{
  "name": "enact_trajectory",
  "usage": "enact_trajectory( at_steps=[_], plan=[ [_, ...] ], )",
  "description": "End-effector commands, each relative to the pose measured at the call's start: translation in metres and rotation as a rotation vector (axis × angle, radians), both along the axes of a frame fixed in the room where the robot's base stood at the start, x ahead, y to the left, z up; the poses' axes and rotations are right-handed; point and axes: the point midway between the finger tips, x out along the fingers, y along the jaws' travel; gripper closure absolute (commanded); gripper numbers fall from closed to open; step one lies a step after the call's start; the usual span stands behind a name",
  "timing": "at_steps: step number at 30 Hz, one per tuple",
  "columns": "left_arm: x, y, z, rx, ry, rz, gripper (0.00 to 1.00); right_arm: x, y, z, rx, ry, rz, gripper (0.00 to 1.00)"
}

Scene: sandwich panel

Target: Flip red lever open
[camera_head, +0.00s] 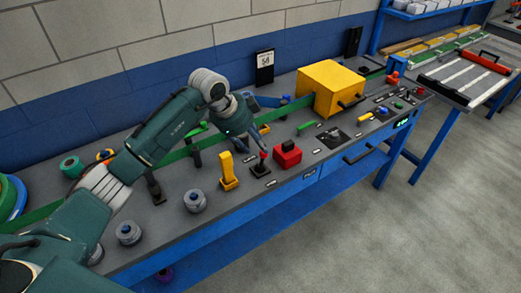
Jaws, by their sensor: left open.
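A small black lever with a red top (263,155) stands on a dark base on the workbench, left of a red block (287,156) with a black handle. I cannot tell for certain which of the two is the red lever. My left gripper (259,143) is open and empty, reaching down from the upper left, just above the red-topped lever. Whether a fingertip touches it is too small to tell. My right gripper is not in view.
A yellow upright part (228,170) stands just left of the lever. Grey round knobs (195,200) lie nearer the front edge. A large yellow box (329,87) is behind to the right. The grey bench top (165,222) is clear between the knobs.

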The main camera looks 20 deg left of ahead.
Motion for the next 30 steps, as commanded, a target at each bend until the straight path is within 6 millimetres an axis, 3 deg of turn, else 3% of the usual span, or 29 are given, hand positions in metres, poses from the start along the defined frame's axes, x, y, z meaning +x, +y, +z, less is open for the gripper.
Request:
enact_trajectory(
  at_steps=[3, 9, 24, 26, 28, 30],
  plan=[
    [-0.007, 0.005, 0.020, 0.002, -0.003, -0.001, 0.58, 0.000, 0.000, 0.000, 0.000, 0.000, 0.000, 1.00],
    [-0.015, 0.008, 0.033, 0.000, 0.001, -0.001, 0.58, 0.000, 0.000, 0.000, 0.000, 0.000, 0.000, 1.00],
    [-0.015, 0.006, 0.034, -0.004, -0.001, -0.006, 0.58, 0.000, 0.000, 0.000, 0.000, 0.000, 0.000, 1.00],
    [-0.016, -0.002, 0.034, -0.022, -0.010, -0.027, 0.58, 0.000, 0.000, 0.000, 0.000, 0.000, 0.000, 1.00],
    [-0.017, -0.024, 0.033, -0.071, -0.039, -0.079, 0.58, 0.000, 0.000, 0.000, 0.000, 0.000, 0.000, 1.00],
    [-0.021, -0.059, 0.035, -0.158, -0.092, -0.160, 0.58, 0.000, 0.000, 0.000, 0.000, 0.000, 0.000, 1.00]
  ],
)
